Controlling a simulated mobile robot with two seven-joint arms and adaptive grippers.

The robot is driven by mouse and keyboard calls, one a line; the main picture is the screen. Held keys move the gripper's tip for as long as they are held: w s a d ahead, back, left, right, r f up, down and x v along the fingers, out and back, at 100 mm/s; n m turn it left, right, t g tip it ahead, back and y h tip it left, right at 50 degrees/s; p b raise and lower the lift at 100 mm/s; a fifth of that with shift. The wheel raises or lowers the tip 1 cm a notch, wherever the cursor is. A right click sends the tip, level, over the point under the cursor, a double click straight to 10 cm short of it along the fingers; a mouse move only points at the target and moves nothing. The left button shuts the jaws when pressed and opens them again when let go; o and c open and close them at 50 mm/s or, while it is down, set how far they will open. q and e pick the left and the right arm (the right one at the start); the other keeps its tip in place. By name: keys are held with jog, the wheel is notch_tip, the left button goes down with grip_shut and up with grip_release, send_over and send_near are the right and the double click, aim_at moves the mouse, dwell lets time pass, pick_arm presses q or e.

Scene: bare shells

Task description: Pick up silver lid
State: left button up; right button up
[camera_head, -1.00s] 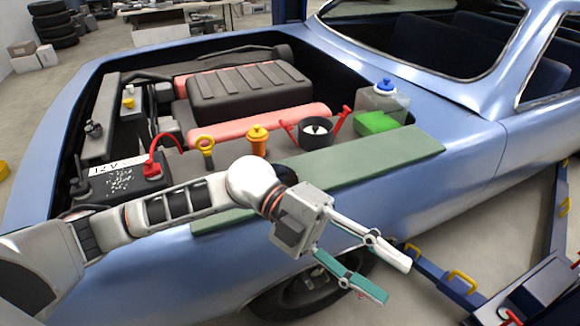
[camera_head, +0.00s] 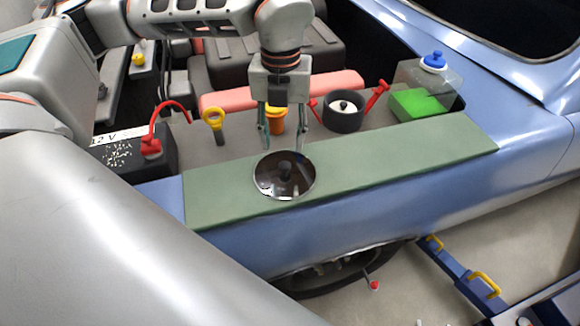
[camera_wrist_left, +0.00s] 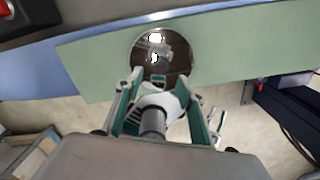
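The silver lid (camera_head: 268,184), round and shiny with a dark knob on top, lies flat on the green mat (camera_head: 400,155) along the car's edge. It also shows in the left wrist view (camera_wrist_left: 178,58), beyond the fingers. My left gripper (camera_head: 283,148) points down just above the lid, its two fingers apart with nothing between them. The fingertips look close to the knob but not closed on it; the exact gap is hard to tell. In the wrist view the left gripper (camera_wrist_left: 165,88) is open. My right gripper is not in view.
Behind the mat are an orange-capped filler (camera_head: 276,120), a yellow-ringed dipstick (camera_head: 214,122), a dark pot with red handles (camera_head: 343,112), a battery (camera_head: 125,155) with a red cable, and a blue-capped tank (camera_head: 425,85). The mat is clear to the right of the lid.

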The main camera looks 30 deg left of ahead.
aim_at(284, 165)
pick_arm(q)
jog(key=shift+s+d+f, duration=0.1)
jog(key=shift+s+f, duration=0.05)
jog(key=shift+f, duration=0.8)
jog(key=shift+d+f+p, duration=0.1)
jog(key=shift+f+p, duration=0.55)
jog(key=shift+f, duration=1.9)
grip_shut()
